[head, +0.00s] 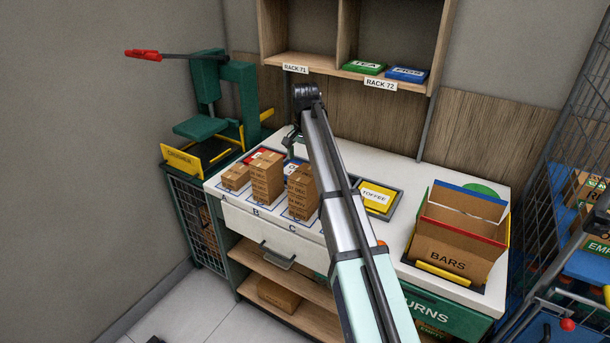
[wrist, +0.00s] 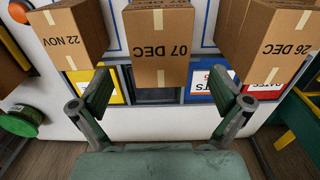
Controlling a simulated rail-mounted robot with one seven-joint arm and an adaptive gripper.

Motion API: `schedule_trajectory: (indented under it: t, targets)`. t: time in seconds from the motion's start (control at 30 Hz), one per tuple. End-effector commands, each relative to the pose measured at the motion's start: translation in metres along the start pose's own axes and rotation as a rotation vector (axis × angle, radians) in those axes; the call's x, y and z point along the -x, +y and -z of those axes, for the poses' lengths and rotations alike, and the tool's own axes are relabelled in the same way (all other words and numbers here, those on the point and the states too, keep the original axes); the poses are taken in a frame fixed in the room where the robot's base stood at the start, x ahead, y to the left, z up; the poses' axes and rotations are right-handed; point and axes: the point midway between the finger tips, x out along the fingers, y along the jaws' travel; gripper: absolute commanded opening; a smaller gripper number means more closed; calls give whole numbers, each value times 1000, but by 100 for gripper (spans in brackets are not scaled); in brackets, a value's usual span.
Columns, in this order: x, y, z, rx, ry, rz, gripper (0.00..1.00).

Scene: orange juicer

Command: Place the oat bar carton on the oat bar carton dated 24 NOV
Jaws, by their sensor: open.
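Brown oat bar cartons stand in short stacks on the white counter in the head view: a low stack (head: 236,177) at A, a tall one (head: 267,178) at B and another (head: 302,190) at C. Their dates are too small to read there. In the wrist view I see cartons dated 22 NOV (wrist: 62,38), 07 DEC (wrist: 158,45) and what looks like 26 DEC (wrist: 268,45). No 24 NOV date is legible. My gripper (wrist: 161,88) is open and empty, its fingers apart in front of the 07 DEC carton. In the head view my gripper (head: 293,139) is partly hidden.
A yellow TOFFEE bin (head: 376,196) and an open BARS box (head: 448,257) stand to the right. A green press (head: 225,95) stands at the back left. Wooden racks (head: 300,62) hang above the counter. My arm hides part of the counter right of C.

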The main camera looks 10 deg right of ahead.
Motion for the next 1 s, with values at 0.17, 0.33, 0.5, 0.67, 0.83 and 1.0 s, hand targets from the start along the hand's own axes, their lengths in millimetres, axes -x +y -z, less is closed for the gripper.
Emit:
schedule_trajectory:
  t: [0.17, 0.33, 0.5, 0.67, 0.83, 1.0]
  targets:
    - [31, -1, 1, 0, 1, 1, 100]
    - [51, -1, 1, 0, 0, 0, 100]
    - [58, 0, 0, 0, 0, 0, 100]
    - [59, 0, 0, 0, 0, 0, 100]
    - [55, 0, -2, 1, -3, -3, 100]
    - [7, 3, -22, 11, -32, -40, 100]
